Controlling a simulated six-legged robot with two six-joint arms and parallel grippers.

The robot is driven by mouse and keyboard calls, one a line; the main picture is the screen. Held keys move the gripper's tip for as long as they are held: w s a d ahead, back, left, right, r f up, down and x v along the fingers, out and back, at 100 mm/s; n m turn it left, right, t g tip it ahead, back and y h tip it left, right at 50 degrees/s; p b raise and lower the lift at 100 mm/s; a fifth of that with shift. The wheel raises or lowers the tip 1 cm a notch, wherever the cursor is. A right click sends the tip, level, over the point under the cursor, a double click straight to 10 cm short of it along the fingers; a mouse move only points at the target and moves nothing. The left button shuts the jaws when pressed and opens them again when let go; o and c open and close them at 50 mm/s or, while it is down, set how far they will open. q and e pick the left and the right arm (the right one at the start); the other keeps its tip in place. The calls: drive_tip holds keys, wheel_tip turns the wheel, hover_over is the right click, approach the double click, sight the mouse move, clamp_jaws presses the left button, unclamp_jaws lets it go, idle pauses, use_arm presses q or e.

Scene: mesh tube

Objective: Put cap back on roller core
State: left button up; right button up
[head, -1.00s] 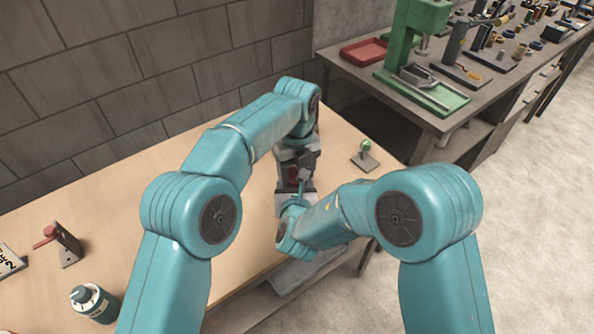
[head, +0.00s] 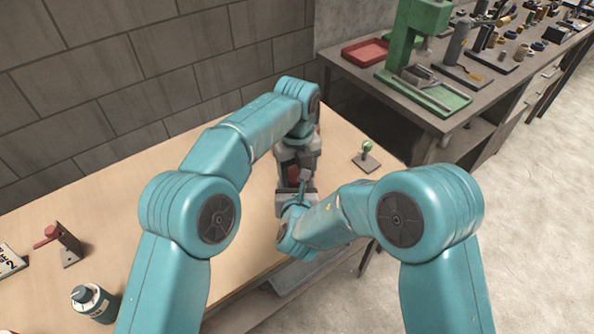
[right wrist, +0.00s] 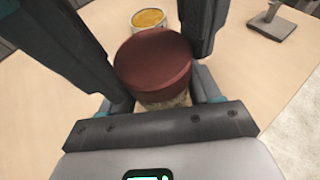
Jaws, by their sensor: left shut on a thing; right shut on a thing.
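A dark red round cap (right wrist: 153,64) fills the middle of the right wrist view, and a bit of it shows in the head view (head: 294,172). Two dark fingers of my left gripper (head: 297,170) straddle it from the far side, shut on it. Just under the cap shows a small tan part of the roller core (right wrist: 165,102). My right gripper (right wrist: 162,98) comes from the near side, shut on the core. The cap is above the core; whether they touch is hidden, as is most of the core.
A round white container with yellow inside (right wrist: 149,18) stands behind the cap. A small stand with a green top (head: 367,155) is to the right. A bottle (head: 93,302) and a red-handled bracket (head: 66,243) stand at left. The table's middle left is clear.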

use_arm(q)
drive_tip(key=shift+s+a+f, duration=0.15)
drive_tip(key=shift+f, duration=0.3)
drive_tip(key=shift+s+a+f, duration=0.1)
drive_tip(key=shift+a+f, duration=0.05)
drive_tip(key=shift+f, duration=0.25)
idle(0.3)
drive_tip(key=shift+r, duration=0.65)
idle(0.6)
